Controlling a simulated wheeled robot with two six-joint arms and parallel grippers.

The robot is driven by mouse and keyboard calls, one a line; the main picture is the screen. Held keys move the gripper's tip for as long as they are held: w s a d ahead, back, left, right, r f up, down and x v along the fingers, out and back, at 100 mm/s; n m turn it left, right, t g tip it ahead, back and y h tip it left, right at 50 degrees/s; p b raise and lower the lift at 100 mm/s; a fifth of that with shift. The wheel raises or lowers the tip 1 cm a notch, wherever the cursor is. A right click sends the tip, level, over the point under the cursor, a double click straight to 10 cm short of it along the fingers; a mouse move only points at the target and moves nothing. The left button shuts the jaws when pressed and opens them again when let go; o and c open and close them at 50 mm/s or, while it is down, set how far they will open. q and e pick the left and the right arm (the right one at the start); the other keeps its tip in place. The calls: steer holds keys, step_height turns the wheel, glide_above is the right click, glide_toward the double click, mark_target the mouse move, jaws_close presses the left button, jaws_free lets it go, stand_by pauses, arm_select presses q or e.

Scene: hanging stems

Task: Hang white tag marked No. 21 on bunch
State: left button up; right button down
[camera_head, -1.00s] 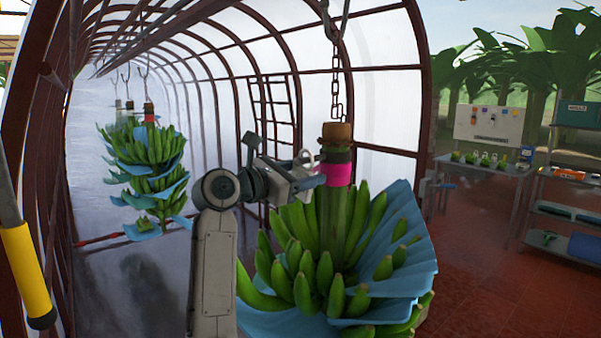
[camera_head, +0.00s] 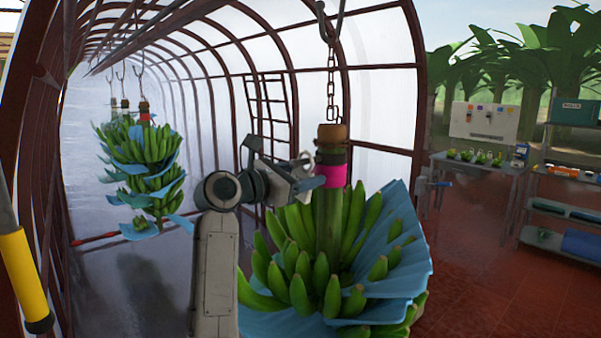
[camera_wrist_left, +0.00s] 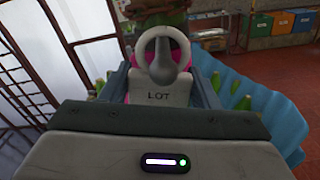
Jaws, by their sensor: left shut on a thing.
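My left gripper (camera_head: 312,184) is shut on a white tag (camera_wrist_left: 158,92) with a grey ring at its top. The tag reads LOT in the left wrist view; no number is legible. In the head view, the tag's pale ring (camera_head: 303,160) shows above the jaws. The nearest banana bunch (camera_head: 322,262) hangs from a chain, with blue sheets between its green hands. Its stem has a pink band (camera_head: 334,175) below a dark band. The gripper is just left of this stem at band height; I cannot tell whether it touches. My right gripper is not in view.
More bunches (camera_head: 142,165) with blue sheets hang at the far left. The chain (camera_head: 331,90) hangs above the near stem. A table (camera_head: 475,165) and shelves (camera_head: 567,215) stand at the right. The red floor (camera_head: 475,290) between is clear.

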arm_select(q)
steer(key=shift+w+f+p, duration=0.25)
steer(key=shift+f+p, duration=0.05)
steer(key=shift+p, duration=0.1)
stand_by(0.5)
stand_by(0.3)
steer(key=o, duration=1.2)
